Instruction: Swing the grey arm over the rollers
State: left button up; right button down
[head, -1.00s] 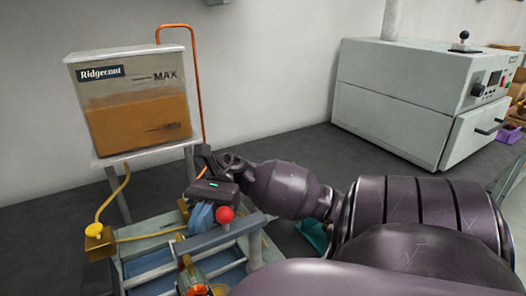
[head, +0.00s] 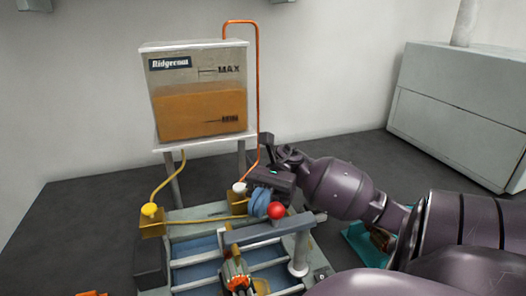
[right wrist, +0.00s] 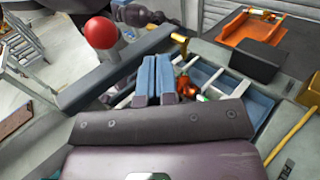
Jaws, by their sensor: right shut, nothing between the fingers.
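The grey arm (head: 255,233) is a bar with a red ball knob (head: 276,211) at its right part. It reaches across above the frame with the rollers (head: 205,262), with its left end over an orange-wound armature (head: 237,270). My right gripper (head: 260,204) has blue fingers, shut and empty, just behind the bar beside the knob. In the right wrist view the shut fingers (right wrist: 155,80) are apart from the knob (right wrist: 101,33), and the bar (right wrist: 115,70) passes beyond them. Whether a finger touches the bar I cannot tell. My left gripper is not identifiable in view.
A tank of amber liquid (head: 200,110) on a stand is behind the frame, with a yellow hose (head: 172,182) and an orange pipe (head: 257,80). A grey cabinet (head: 460,115) stands at the right. An orange tray (right wrist: 245,28) shows in the right wrist view.

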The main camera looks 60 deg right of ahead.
jog(key=v, duration=0.7)
jog(key=shift+d+b, duration=0.3)
jog(key=shift+b, duration=0.05)
